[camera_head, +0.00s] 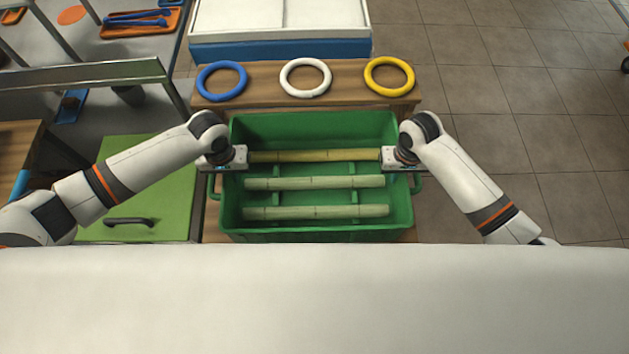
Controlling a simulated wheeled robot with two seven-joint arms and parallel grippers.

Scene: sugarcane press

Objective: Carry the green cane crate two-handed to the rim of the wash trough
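The green cane crate (318,235) stands on a wooden surface in the middle of the head view, with three cane pieces lying crosswise in it: a yellowish one (315,156) and two pale green ones (315,183) (315,213). My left gripper (224,167) is at the crate's left side wall, by the left handle. My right gripper (403,166) is at the right side wall, by the right handle (417,185). I look down on both grippers and their fingertips are hidden, so their grip does not show. A white basin with a blue front (283,50), apparently the wash trough, lies beyond the crate.
Blue (202,88), white (286,83) and yellow (369,83) rings lie on the wooden surface (340,98) between crate and basin. A green panel with a dark handle (165,180) and a metal rail (90,74) are at left. Tiled floor (520,130) at right is clear.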

